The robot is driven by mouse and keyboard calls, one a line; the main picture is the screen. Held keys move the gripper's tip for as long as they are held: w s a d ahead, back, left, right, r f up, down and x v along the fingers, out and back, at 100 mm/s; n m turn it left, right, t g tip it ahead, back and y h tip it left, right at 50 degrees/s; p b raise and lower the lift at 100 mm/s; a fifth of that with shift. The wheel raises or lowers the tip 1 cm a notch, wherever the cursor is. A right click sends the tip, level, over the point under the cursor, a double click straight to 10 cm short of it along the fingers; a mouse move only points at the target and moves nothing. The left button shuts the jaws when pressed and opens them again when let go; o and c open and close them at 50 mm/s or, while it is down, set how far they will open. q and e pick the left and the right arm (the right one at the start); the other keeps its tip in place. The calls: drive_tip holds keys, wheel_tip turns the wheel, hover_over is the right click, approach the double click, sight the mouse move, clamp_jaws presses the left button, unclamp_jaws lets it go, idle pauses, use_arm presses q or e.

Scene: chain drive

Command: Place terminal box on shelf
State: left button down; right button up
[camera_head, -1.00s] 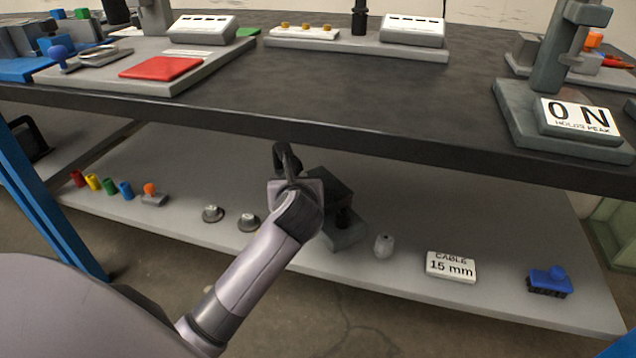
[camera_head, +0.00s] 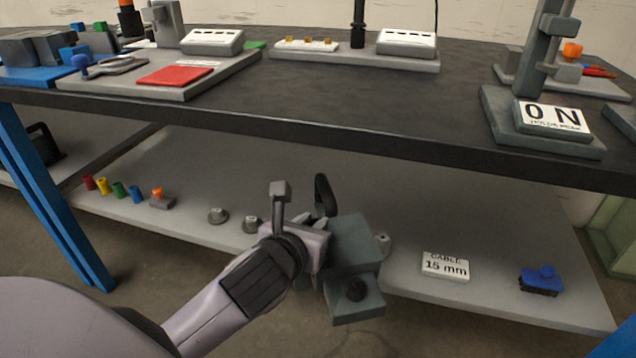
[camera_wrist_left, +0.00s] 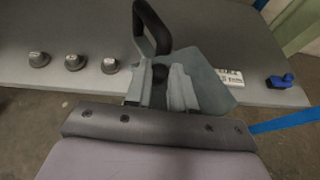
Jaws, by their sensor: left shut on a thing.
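The terminal box (camera_head: 357,243) is a grey-green block with a lower step, a black knob and a black loop handle. It is tilted in the air and overlaps the front edge of the grey lower shelf (camera_head: 480,225). My left gripper (camera_head: 318,232) is shut on it from its left side. In the left wrist view the box (camera_wrist_left: 208,88) lies just past my fingers (camera_wrist_left: 160,88), with the handle standing up beyond them. The exact grip point is partly hidden by the fingers. My right gripper is not in view.
On the shelf stand small coloured cylinders (camera_head: 119,190), grey knobs (camera_head: 217,215), a "CABLE 15 mm" sign (camera_head: 445,265) and a blue part (camera_head: 541,280). The dark tabletop (camera_head: 330,95) overhangs the shelf. The shelf's back middle is clear.

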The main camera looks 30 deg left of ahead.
use_arm(q)
drive_tip(key=s+d+h, duration=0.1)
drive_tip(key=s+d+r+m, duration=0.1)
drive_tip(key=s+d+m+h, duration=0.1)
drive_tip(key=shift+s+d+r+h, duration=0.2)
drive_tip(key=shift+d+r+h, duration=0.1)
drive_tip(key=shift+d, duration=0.1)
drive_tip(key=shift+r, duration=0.1)
